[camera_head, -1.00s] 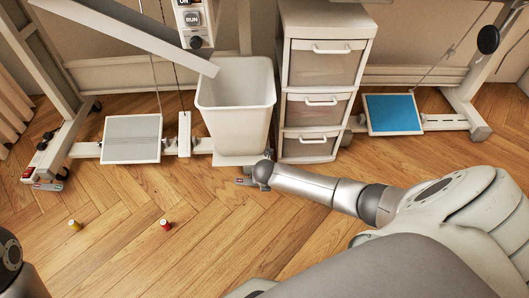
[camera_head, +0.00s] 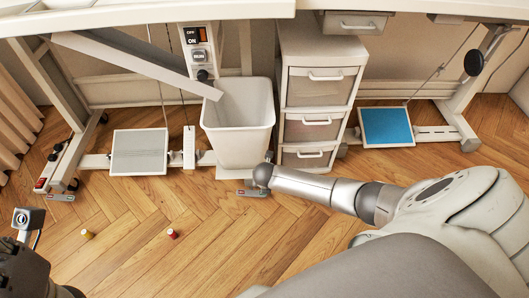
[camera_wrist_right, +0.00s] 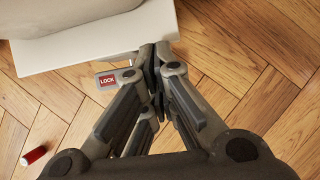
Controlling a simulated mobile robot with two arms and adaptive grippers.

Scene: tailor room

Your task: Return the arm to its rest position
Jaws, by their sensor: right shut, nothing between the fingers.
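My right arm (camera_head: 320,190) comes in from the right in the head view, its slim end by the foot of the bin. In the right wrist view my right gripper (camera_wrist_right: 155,60) is shut and empty, its fingers together above the wood floor. A dark part of my left arm (camera_head: 28,272) shows at the lower left corner of the head view; its fingers cannot be made out.
A white bin (camera_head: 238,135) stands beside a drawer unit (camera_head: 318,95) under the table (camera_head: 150,16). A grey pedal (camera_head: 139,152) and a blue pedal (camera_head: 387,127) lie either side. A yellow spool (camera_head: 88,234) and red spool (camera_head: 172,234) are on open floor.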

